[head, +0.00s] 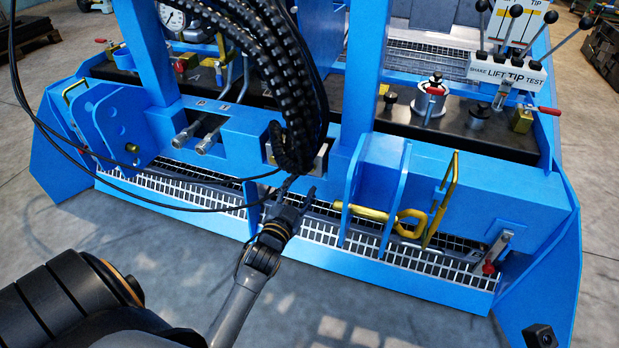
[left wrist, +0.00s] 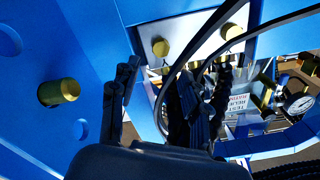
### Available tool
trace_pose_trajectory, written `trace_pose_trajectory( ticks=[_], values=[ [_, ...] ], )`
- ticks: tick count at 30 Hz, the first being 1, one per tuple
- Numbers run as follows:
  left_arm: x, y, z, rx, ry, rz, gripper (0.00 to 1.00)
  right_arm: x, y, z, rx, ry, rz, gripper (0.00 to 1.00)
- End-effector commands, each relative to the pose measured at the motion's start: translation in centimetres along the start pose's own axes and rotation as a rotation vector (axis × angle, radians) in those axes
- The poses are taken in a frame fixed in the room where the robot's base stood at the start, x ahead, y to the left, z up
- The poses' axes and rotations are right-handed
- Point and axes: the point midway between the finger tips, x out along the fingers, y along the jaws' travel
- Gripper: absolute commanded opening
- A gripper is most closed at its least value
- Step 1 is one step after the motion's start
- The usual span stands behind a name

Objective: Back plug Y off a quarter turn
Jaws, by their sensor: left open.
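Two grey metal couplings, the left one (head: 187,135) and the right one (head: 208,142), stick out of the blue front beam (head: 240,120) under small letters. The left letter looks like P; the right one is too small to read surely, so I cannot tell which is plug Y. My left gripper (head: 289,201) is open below the lower end of the black hose bundle, to the right of both couplings and apart from them. My right gripper is out of view.
Black hoses (head: 295,80) hang over the beam, and thin cables (head: 150,195) loop left. A yellow hook (head: 410,222) and blue plates stand at the right. Levers (head: 515,45) are at the back right. A brass pin (left wrist: 58,92) and gauge (left wrist: 300,104) show in the wrist view.

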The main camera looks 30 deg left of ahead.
Motion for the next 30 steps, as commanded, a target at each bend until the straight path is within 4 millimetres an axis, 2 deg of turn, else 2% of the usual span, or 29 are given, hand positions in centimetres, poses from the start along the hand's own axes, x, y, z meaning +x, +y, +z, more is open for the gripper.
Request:
trace_pose_trajectory(
  ticks=[1, 3, 9, 14, 22, 23, 27, 30],
  values=[
    [1.3, 0.1, 0.2, 0.001, 0.005, -0.001, 0.46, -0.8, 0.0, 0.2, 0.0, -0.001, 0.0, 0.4],
    [2.6, 0.2, 0.2, 0.001, 0.003, 0.0, 0.46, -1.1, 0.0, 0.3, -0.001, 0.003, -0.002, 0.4],
    [5.5, 0.1, 0.2, 0.001, 0.001, 0.0, 0.46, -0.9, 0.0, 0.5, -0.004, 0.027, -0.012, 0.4],
    [6.4, 0.1, 0.1, 0.0, -0.001, 0.001, 0.46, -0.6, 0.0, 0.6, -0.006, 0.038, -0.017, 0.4],
    [6.5, 0.0, 0.1, 0.0, -0.002, 0.001, 0.46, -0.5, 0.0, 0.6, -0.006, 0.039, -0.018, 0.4],
    [6.5, 0.0, 0.1, 0.0, -0.001, 0.001, 0.44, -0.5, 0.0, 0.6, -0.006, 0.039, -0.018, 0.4],
    [6.5, 0.0, 0.1, 0.0, -0.001, 0.001, 0.16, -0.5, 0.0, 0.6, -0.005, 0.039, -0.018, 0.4],
    [6.5, 0.0, 0.1, 0.0, -0.001, 0.001, 0.0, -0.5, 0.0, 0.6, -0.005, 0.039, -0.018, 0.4]
  ],
)
